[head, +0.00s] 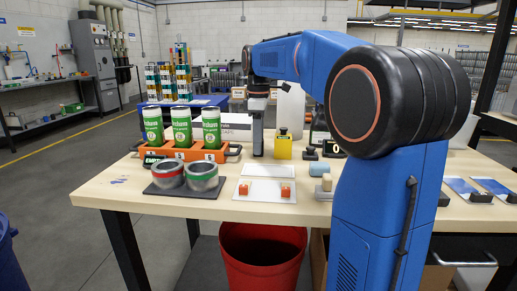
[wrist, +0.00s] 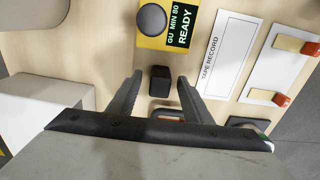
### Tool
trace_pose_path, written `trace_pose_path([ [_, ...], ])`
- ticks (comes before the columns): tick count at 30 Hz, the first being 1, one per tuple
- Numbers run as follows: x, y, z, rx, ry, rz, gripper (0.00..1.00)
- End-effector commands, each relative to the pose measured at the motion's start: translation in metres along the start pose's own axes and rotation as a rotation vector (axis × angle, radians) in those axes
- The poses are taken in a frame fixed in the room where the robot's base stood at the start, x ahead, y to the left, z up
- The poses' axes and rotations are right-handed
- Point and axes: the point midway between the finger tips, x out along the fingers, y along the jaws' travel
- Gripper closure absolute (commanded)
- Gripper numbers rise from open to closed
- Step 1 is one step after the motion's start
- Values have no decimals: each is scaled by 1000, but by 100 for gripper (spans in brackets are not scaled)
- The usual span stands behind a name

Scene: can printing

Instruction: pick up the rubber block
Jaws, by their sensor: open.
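A small black block (wrist: 160,79), likely the rubber block, stands on the wooden table in the wrist view. My gripper (wrist: 160,84) is open, with one dark finger on each side of the block and a visible gap to each. I cannot tell how far the fingertips are above the table. In the head view my gripper (head: 258,150) points down at the middle of the table, left of the yellow device (head: 283,147). I cannot make out the block there.
An orange rack (head: 183,153) with three green-white cans (head: 182,127) stands left of my gripper. A red bin (head: 262,262) stands below the table edge.

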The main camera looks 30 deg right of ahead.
Motion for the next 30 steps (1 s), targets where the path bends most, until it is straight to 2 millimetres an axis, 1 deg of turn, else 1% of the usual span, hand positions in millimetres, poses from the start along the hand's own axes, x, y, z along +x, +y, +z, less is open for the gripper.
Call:
trace_pose_path([
  [7, 2, 0, 0, 0, 0, 0, 55],
  [8, 2, 0, 0, 0, 0, 0, 62],
  [9, 2, 0, 0, 0, 0, 0, 71],
  [11, 2, 0, 0, 0, 0, 0, 86],
  [12, 2, 0, 0, 0, 0, 0, 95],
  [13, 2, 0, 0, 0, 0, 0, 99],
  [20, 1, 0, 0, 0, 0, 0, 99],
  [23, -3, 0, 0, 0, 0, 1, 99],
  [26, -13, 1, 0, 0, 1, 2, 99],
  [30, -37, 1, 0, 0, 1, 3, 99],
])
